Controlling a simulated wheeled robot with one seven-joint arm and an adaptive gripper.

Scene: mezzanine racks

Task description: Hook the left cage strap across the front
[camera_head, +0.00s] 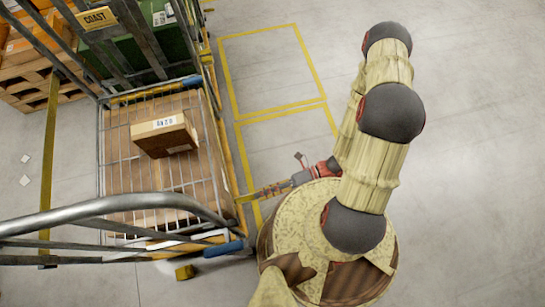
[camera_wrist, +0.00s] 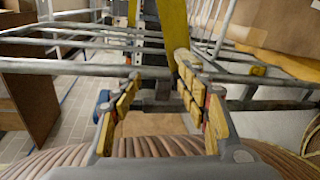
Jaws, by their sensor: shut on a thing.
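The cage trolley (camera_head: 222,150) stands at the left in the head view, with wire sides and metal rails. My gripper (camera_head: 268,191) reaches left from my arm to the cage's right edge. A yellow strap (camera_head: 244,198) shows between the fingertips and that edge. In the wrist view my gripper (camera_wrist: 158,75) has yellow-padded fingers. The yellow strap (camera_wrist: 175,30) comes down to the fingertips there, with a dark piece (camera_wrist: 160,85) between them. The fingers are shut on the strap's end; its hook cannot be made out. Cage bars cross just beyond the fingertips.
A cardboard box (camera_head: 164,134) sits on the cage base. A green crate (camera_head: 155,40) and stacked pallets (camera_head: 30,75) stand behind at the left. A curved rail (camera_head: 120,203) crosses the cage's near side. The floor (camera_head: 460,60) at the right is clear, with yellow lines.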

